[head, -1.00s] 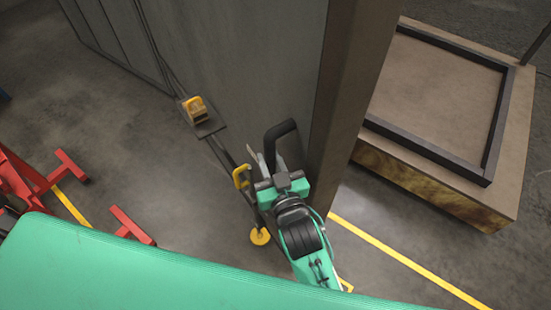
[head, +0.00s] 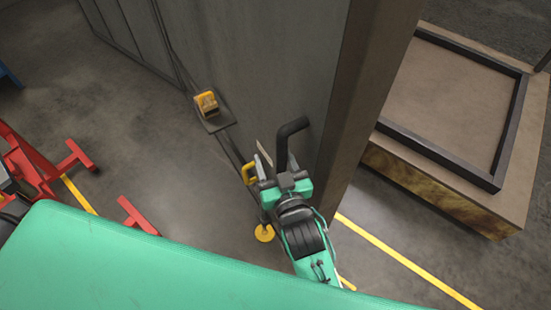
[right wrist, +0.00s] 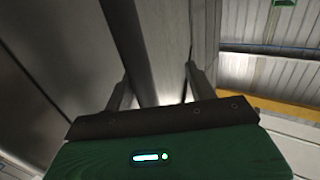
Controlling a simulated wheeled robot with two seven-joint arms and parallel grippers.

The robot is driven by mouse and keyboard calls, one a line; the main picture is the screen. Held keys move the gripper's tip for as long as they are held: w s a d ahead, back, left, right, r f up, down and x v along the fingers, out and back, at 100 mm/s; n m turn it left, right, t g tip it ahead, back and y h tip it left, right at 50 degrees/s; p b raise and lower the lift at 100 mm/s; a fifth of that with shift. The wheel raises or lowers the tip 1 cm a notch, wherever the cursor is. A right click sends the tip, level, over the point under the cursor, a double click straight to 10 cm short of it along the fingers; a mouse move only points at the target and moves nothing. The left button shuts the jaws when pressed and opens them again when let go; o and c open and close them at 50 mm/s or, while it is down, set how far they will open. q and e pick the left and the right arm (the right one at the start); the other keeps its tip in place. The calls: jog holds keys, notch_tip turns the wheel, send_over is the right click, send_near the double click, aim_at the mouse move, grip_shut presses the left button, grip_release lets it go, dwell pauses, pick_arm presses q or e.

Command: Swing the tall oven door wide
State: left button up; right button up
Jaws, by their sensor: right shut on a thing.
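The tall grey oven door (head: 255,65) fills the upper middle of the head view, its thick brownish edge (head: 365,95) facing right. A black bar handle (head: 291,130) stands out from its face near that edge. My right gripper (head: 281,165) is at the handle's lower part. In the right wrist view, the dark handle bar (right wrist: 138,45) runs between the two fingers of my right gripper (right wrist: 157,88), which is shut on it. How far the door is swung I cannot tell for sure. My left gripper is not in view.
A low box with a black-framed top (head: 455,105) lies right of the door. A slim post with a yellow button box (head: 207,103) and yellow disc foot (head: 264,233) stands left of the handle. Red stand legs (head: 50,170) are at the left. Some floor (head: 150,150) between is clear.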

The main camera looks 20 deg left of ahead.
jog(key=shift+s+a+f, duration=0.15)
jog(key=shift+s+a, duration=0.05)
jog(key=shift+s, duration=0.05)
jog(key=b+v, duration=0.4)
jog(key=v, duration=0.9)
jog(key=shift+s+d, duration=0.15)
jog(key=shift+d, duration=0.2)
